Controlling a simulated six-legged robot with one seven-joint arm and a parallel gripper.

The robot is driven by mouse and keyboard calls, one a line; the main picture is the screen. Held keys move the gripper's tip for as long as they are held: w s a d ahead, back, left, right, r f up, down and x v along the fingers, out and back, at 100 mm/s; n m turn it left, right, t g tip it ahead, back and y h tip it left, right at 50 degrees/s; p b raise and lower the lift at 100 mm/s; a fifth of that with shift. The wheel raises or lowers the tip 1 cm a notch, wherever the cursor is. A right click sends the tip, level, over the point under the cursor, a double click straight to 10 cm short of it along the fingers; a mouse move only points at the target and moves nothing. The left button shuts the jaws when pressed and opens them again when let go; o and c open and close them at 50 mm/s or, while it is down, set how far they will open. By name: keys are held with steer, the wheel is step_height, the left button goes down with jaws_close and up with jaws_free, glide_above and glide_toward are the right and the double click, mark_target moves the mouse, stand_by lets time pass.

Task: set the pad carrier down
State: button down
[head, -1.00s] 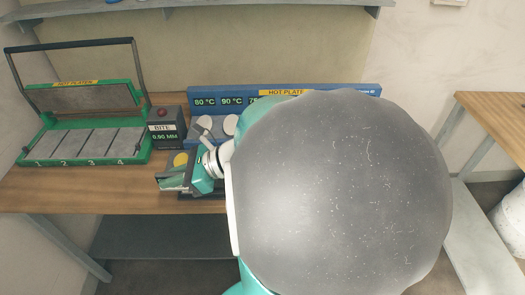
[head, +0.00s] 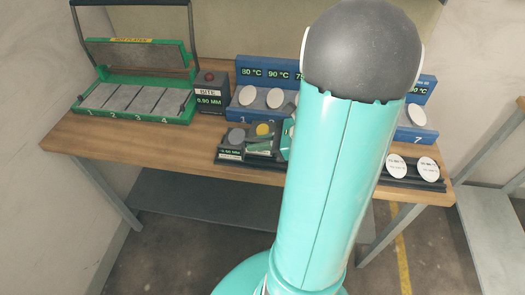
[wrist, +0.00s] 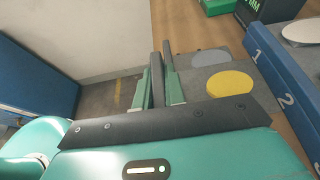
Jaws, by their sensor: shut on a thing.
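The pad carrier appears to be the dark tray (head: 249,137) at the bench's front edge, with a grey disc (head: 235,136) and a yellow disc (head: 263,129). Both discs also show in the wrist view, grey (wrist: 209,57) and yellow (wrist: 230,83). My gripper (wrist: 161,80) is beside the discs, to their left in the wrist view, its green fingers close together. The exact grip on the carrier is hard to make out. In the head view my arm hides much of the gripper.
The wooden bench (head: 120,147) holds a green hot plate press (head: 135,100), a dark readout box (head: 211,92) and a blue numbered rack (head: 245,108) with white pads. A black holder with white discs (head: 397,167) stands at the right. The bench front left is clear.

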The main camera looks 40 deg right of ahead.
mark_target(264, 153)
steer(key=shift+s+d+f, duration=0.2)
steer(key=shift+d+f, duration=0.6)
steer(key=shift+f, duration=0.2)
steer(key=shift+d+f, duration=0.1)
steer(key=shift+f, duration=1.45)
steer(key=shift+f, duration=0.1)
steer(key=c, duration=1.5)
jaws_free()
steer(key=shift+f, duration=0.1)
